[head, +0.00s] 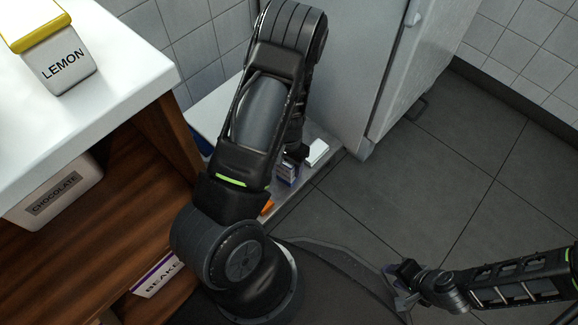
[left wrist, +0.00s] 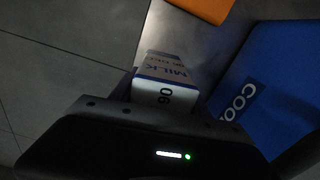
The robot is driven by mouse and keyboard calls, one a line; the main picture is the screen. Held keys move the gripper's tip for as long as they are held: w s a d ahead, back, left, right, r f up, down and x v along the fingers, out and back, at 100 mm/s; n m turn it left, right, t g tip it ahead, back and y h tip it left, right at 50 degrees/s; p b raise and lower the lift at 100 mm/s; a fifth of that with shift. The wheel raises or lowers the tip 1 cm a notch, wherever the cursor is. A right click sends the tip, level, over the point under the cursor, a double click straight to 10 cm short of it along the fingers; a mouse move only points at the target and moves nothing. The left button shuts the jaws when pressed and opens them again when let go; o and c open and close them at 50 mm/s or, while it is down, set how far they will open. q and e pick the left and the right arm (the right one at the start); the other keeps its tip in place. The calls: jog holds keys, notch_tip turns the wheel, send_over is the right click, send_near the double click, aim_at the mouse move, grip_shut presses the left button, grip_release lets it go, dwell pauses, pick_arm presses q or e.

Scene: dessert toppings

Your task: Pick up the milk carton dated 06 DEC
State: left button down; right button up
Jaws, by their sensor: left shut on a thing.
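A milk carton (left wrist: 165,77) with the word MILK and the number 06 shows in the left wrist view. My left gripper (left wrist: 163,99) is shut on this carton. In the head view, a small white and blue-purple carton (head: 287,173) is partly visible beside my left arm, low at the open cabinet; the arm hides much of that area. My right gripper (head: 402,287) is low at the right, over the floor and away from the cartons; I cannot tell how far its fingers are apart.
A white box (head: 317,152) lies near the cabinet's edge. An orange thing (left wrist: 205,8) and a blue package (left wrist: 262,85) are close to the carton. An open door (head: 420,60) stands behind. A counter with a LEMON container (head: 62,60) is at left; floor at right is clear.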

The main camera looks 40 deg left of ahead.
dwell(0.3)
pick_arm(q)
notch_tip(320, 180, up, 10)
jog(key=p, duration=0.5)
dwell(0.5)
